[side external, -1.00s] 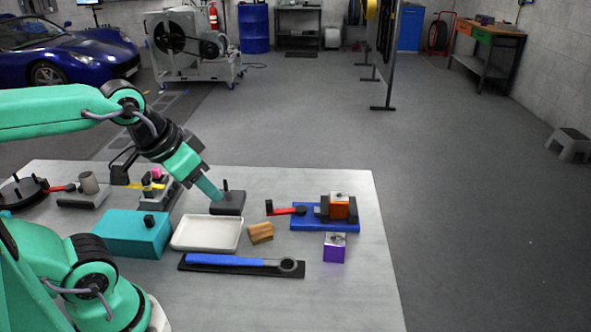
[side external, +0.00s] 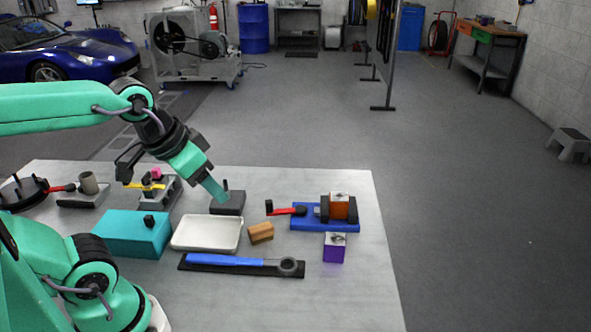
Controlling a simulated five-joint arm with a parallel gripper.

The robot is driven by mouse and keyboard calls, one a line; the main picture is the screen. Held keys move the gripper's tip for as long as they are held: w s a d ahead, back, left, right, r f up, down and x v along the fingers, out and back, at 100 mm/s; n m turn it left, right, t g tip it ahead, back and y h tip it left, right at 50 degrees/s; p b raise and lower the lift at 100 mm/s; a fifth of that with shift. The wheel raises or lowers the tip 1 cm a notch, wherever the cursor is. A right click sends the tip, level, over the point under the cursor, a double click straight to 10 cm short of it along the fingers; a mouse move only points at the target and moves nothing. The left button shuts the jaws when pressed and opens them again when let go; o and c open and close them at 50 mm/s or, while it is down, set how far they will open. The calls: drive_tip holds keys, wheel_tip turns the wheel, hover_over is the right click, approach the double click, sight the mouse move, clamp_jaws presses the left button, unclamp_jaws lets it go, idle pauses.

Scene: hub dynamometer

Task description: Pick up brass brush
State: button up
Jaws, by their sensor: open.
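A small tan-brown block, which looks like the brass brush (side external: 260,232), lies on the grey table just right of the white tray (side external: 207,233). It lies at a slant and nothing covers it. My gripper (side external: 222,197) points down and to the right, with its teal end in front of or over a black block with an upright peg (side external: 233,203). It is up and to the left of the brush and apart from it. It is open and holds nothing that I can see. The gap between its fingers is hard to make out.
A blue-handled ring tool (side external: 225,260) lies on a dark mat in front of the brush. To the right stand a blue fixture (side external: 325,224) with a red handle and a purple cube (side external: 335,248). A teal box (side external: 120,235) stands left of the tray. The table's front right is clear.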

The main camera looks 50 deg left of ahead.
drive_tip(key=w+a+f+m+g, duration=0.1)
drive_tip(key=w+a+f+g, duration=0.15)
drive_tip(key=w+f, duration=0.4)
drive_tip(key=m+g, duration=0.2)
drive_tip(key=g, duration=0.1)
hover_over(262, 227)
drive_tip(key=f, duration=0.8)
drive_tip(key=shift+s+f, duration=0.15)
drive_tip(key=shift+s, duration=0.2)
drive_tip(key=shift+w+a+f, duration=0.15)
drive_tip(key=shift+w+f, duration=0.05)
drive_tip(key=shift+f, duration=1.55)
drive_tip(key=shift+f, duration=0.15)
drive_tip(key=shift+w+f, duration=0.15)
drive_tip(key=shift+f, duration=2.3)
